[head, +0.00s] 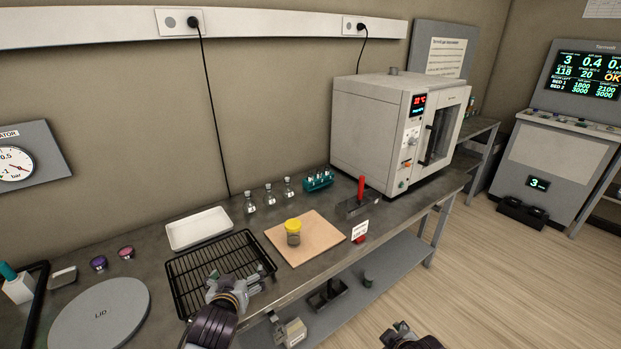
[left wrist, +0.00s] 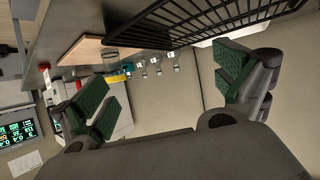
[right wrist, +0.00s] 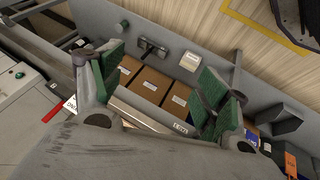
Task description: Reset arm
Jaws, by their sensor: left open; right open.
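My left gripper (head: 232,283) is over the front right part of a black wire rack (head: 195,276) in the head view. Its green-padded fingers stand wide apart and empty in the left wrist view (left wrist: 166,86). My right gripper (head: 400,331) is at the bottom edge of the head view, over the floor in front of the bench. Its fingers are apart with nothing between them in the right wrist view (right wrist: 158,88). Boxes on a lower level show beyond them.
A yellow-lidded jar (head: 293,232) stands on a tan board (head: 307,246). A white tray (head: 198,228), small flasks (head: 269,195) and a white oven (head: 372,140) stand on the bench. A round grey lid (head: 100,314) lies at left.

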